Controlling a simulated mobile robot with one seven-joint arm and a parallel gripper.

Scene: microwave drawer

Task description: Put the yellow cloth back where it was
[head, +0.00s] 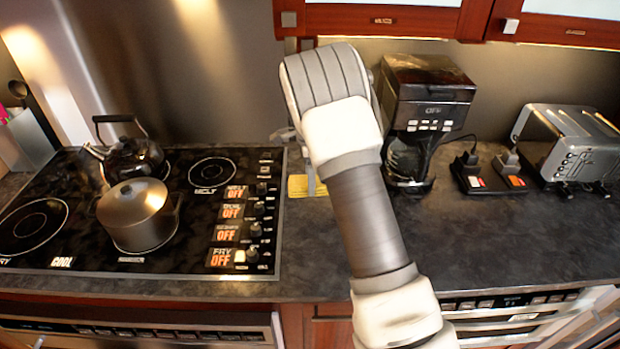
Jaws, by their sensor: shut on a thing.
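The yellow cloth (300,186) shows as a small flat yellow patch on or just above the dark counter, right of the stove. My arm hides part of it. My gripper (309,178) is mostly hidden behind my arm; only a thin grey part shows, reaching down to the cloth. It is shut on the yellow cloth. Whether the cloth touches the counter is hard to tell.
A black stove (60,225) with a pot (137,215) and kettle (128,155) lies left. A coffee maker (425,90), a small black item (485,177) and a toaster (575,145) stand right. The front right counter (520,240) is clear. Cabinets (400,20) hang above.

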